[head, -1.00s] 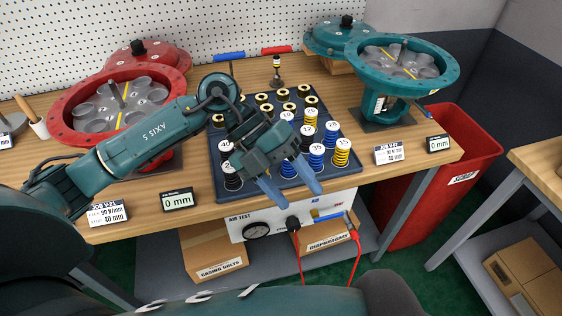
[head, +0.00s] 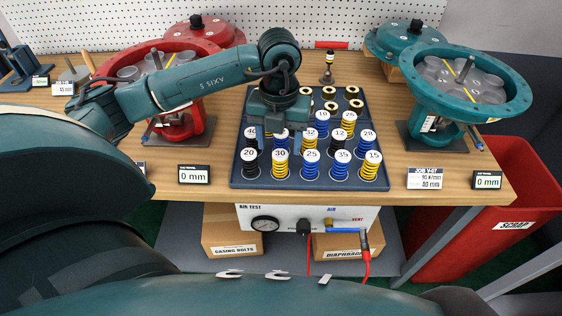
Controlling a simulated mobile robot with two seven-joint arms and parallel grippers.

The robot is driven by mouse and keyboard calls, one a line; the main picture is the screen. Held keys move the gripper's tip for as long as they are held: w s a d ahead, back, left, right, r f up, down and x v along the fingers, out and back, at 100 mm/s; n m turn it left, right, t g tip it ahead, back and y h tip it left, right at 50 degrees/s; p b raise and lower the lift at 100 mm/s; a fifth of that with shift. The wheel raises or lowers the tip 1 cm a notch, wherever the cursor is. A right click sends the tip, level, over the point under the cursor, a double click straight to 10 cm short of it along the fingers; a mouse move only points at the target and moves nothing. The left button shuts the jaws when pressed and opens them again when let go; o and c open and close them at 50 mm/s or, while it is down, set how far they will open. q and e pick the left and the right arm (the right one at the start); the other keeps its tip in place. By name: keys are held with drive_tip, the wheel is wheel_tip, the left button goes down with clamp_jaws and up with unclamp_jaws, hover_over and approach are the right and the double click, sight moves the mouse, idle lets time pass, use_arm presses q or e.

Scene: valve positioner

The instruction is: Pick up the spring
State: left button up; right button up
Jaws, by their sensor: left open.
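Coil springs in black, yellow and blue, each with a numbered white top, stand upright in rows on a dark blue tray (head: 236,176). The front row shows a black spring (head: 249,170), a yellow spring marked 30 (head: 280,171), a blue spring marked 25 (head: 311,171), a blue spring marked 35 (head: 342,171) and a yellow spring marked 15 (head: 372,171). My left gripper (head: 281,133) is open and points down over the tray's left part. It hides some springs behind and below it, and its fingertips are hard to make out. My right gripper is out of view.
A red actuator housing (head: 110,72) stands left and a teal one (head: 418,92) right. Ring-shaped brass parts (head: 330,105) sit at the tray's back. An air test box (head: 285,218) is below the table's front edge. A red scrap bin (head: 530,190) stands right.

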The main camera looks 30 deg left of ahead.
sight(281, 153)
use_arm(q)
drive_tip(key=shift+w+a+f+p, duration=0.1)
drive_tip(key=shift+w+f+p, duration=0.1)
drive_tip(key=shift+f, duration=1.55)
drive_tip(key=shift+w+f+p, duration=0.15)
drive_tip(key=shift+f+p, duration=0.05)
drive_tip(key=shift+f, duration=1.5)
drive_tip(key=shift+c, duration=0.5)
drive_tip(key=c, duration=1)
